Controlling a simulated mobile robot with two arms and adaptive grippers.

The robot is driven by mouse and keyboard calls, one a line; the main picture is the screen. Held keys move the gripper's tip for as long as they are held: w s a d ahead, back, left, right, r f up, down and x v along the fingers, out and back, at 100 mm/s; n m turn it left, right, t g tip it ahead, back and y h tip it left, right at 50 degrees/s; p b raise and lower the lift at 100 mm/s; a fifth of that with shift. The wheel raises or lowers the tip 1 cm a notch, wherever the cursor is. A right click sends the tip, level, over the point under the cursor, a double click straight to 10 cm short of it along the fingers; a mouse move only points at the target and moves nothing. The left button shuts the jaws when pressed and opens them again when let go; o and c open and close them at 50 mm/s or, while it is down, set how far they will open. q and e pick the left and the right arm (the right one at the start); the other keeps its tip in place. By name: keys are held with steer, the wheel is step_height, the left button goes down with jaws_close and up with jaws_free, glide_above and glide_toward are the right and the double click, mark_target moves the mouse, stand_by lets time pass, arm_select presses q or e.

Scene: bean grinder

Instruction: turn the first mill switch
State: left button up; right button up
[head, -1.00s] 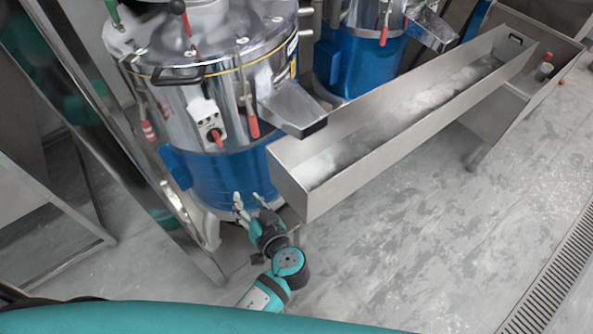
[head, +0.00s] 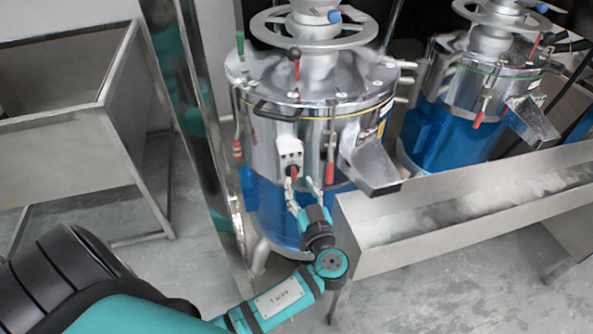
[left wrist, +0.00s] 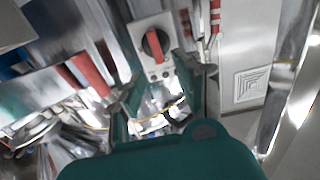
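The first mill (head: 270,195) is a steel and blue drum in the middle of the head view. Its switch (head: 290,152) is a pale box with a red knob on the drum's front. In the left wrist view the switch (left wrist: 156,47) shows its red handle on a black dial, lying at a slant, beyond the fingertips. My left gripper (head: 302,186) is just below and in front of the switch, its two fingers apart and empty. In the left wrist view its fingers (left wrist: 161,92) stand spread on both sides. I cannot tell whether a finger touches the knob. My right gripper is out of view.
A red-handled clamp (head: 330,170) and a steel spout (head: 373,165) are right of the switch. A long steel trough (head: 400,258) with white powder runs right. A second mill (head: 432,130) stands behind. A steel post (head: 190,90) and bin (head: 60,165) are left.

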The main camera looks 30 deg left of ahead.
mark_target(295, 172)
arm_select(q)
steer(key=shift+p+x, duration=0.4)
steer(key=shift+x, duration=1.8)
steer(key=shift+c, duration=0.3)
jaws_close()
